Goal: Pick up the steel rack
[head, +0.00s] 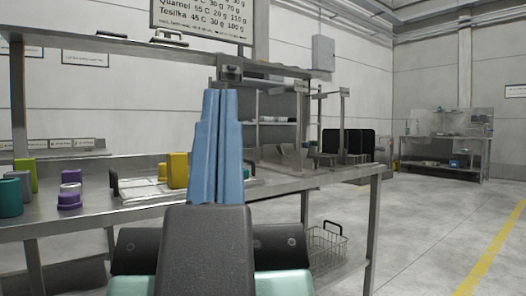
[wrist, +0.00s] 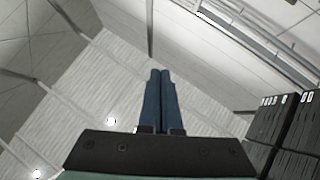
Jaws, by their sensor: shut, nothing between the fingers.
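My gripper (head: 221,92) points up in the middle of the head view, its blue fingers together and empty. A wire basket (head: 328,243) with a dark handle stands low, under the bench's right end. I cannot tell which of the two is the steel rack of the task.
On the steel bench (head: 330,180) stand a yellow container (head: 178,170), a purple one (head: 69,198) and a teal one (head: 9,197). A shelf (head: 130,45) runs above the bench. Dark upright panels (head: 348,142) stand behind. The floor (head: 430,225) at right is clear.

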